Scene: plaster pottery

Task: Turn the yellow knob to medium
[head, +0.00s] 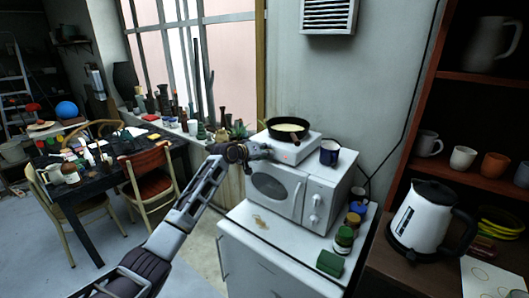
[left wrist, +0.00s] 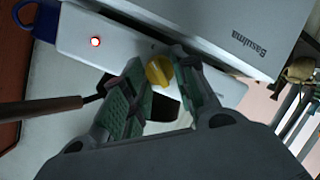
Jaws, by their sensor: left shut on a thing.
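The yellow knob (left wrist: 158,70) shows in the left wrist view, on the pale front strip of the hot plate (left wrist: 78,34). My left gripper (left wrist: 162,92) has its two green-padded fingers on either side of the knob and is shut on it. In the head view my left gripper (head: 266,151) is at the front of the white hot plate (head: 301,151), which stands on the microwave (head: 277,188). The knob is hidden there behind the gripper. A red light (left wrist: 96,41) is lit on the strip. The knob's exact setting cannot be read. My right gripper is not in view.
A black pan (head: 287,130) sits on the hot plate, and a dark blue mug (head: 330,152) stands to its right. Several jars (head: 344,239) stand on the white cabinet right of the microwave. A kettle (head: 425,220) is at far right.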

